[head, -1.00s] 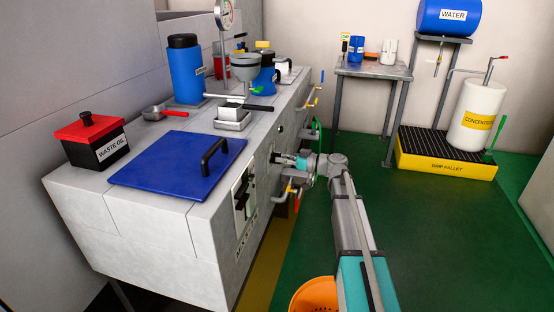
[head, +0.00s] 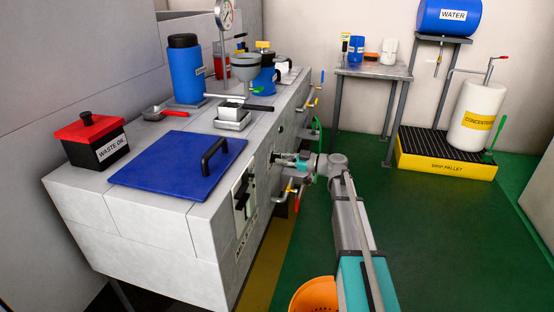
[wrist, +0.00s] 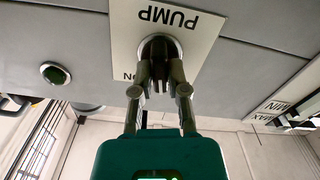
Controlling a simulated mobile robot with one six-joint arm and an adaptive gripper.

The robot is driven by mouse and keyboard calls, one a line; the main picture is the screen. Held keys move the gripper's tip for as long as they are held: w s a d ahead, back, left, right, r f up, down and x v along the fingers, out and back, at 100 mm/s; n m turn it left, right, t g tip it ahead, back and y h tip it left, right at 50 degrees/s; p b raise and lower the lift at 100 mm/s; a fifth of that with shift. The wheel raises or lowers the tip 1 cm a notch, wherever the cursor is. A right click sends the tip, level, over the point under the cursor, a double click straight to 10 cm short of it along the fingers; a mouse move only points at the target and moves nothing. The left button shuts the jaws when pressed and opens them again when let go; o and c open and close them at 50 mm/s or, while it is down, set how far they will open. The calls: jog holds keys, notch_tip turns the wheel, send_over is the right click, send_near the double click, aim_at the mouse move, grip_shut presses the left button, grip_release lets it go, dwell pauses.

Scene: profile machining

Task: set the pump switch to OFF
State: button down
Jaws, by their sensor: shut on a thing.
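The pump switch (wrist: 160,40) is a dark knob in a round grey collar on a white plate (wrist: 128,42). The plate reads PUMP and ON, upside down in the wrist view. My gripper (wrist: 160,78) is shut on the switch knob, and its fingers cover most of it. The knob's pointing direction and any OFF mark are hidden or cannot be read. In the head view my gripper (head: 284,159) reaches the side face of the grey machine (head: 150,235), and the switch is too small to make out there.
Another labelled panel (wrist: 285,95) is at the right. The green floor (head: 450,240) to the right is clear.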

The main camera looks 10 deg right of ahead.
jog(key=shift+w+d, duration=0.1)
jog(key=shift+w, duration=0.1)
dwell(0.3)
jog(key=shift+n, duration=1.4)
jog(key=c, duration=0.5)
grip_release()
jog(key=shift+s, duration=0.1)
jog(key=shift+v, duration=3.45)
jog(key=shift+s, duration=0.15)
